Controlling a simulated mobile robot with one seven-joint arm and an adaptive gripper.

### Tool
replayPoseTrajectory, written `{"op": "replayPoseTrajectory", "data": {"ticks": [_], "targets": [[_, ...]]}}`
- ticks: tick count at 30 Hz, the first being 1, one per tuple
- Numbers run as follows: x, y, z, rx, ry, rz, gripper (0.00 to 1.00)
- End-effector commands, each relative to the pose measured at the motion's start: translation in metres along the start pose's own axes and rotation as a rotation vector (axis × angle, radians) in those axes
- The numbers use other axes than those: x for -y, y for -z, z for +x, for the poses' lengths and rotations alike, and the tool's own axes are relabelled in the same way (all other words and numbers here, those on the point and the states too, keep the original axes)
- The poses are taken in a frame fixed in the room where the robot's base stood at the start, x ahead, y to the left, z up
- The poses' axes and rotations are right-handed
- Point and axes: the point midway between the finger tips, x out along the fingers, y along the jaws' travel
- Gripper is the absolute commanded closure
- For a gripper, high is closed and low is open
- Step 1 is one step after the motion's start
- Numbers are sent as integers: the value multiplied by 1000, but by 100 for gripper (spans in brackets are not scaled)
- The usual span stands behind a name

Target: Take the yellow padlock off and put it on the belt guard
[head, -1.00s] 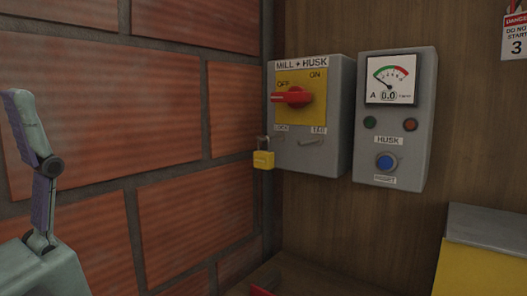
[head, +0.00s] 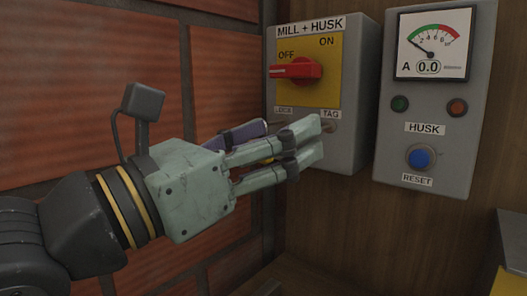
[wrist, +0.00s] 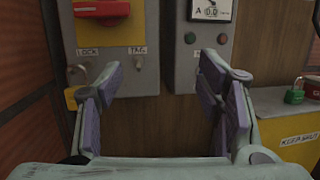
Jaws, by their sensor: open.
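The yellow padlock hangs at the LOCK post on the left of the grey MILL + HUSK switch box (head: 357,75). In the head view my gripper's fingers hide most of the padlock; it shows partly in the wrist view (wrist: 71,98), beside the left finger. My gripper (head: 300,143) is in front of the box's lower part, fingers apart and empty. In the wrist view the open gripper (wrist: 158,85) has its gap over the wooden wall, right of the padlock. A grey-topped yellow box (wrist: 285,133), probably the belt guard, stands at the right.
The red switch handle (head: 296,70) points to OFF. A grey HUSK panel (head: 436,150) with a meter and blue button is to the right. A green padlock (wrist: 294,94) is on the yellow box's top. A brick wall (head: 100,100) closes the left side.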

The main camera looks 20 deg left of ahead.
Motion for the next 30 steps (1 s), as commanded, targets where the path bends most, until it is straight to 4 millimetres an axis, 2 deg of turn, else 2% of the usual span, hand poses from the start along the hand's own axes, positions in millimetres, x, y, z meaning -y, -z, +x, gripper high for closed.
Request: {"op": "replayPoseTrajectory", "data": {"ticks": [1, 3, 7, 10, 15, 19, 23, 28, 30], "targets": [[-25, 13, -1, -80, -112, 33, 39], [-53, 26, -6, -158, -228, 59, 39], [-80, 37, -12, -230, -338, 80, 39], [-88, 39, -3, -241, -353, 82, 39], [-97, 43, 23, -238, -349, 82, 39], [-101, 47, 34, -237, -349, 82, 39], [-105, 45, 43, -235, -348, 82, 39], [-119, 40, 65, -236, -347, 82, 39], [-122, 45, 74, -236, -346, 82, 39]]}}
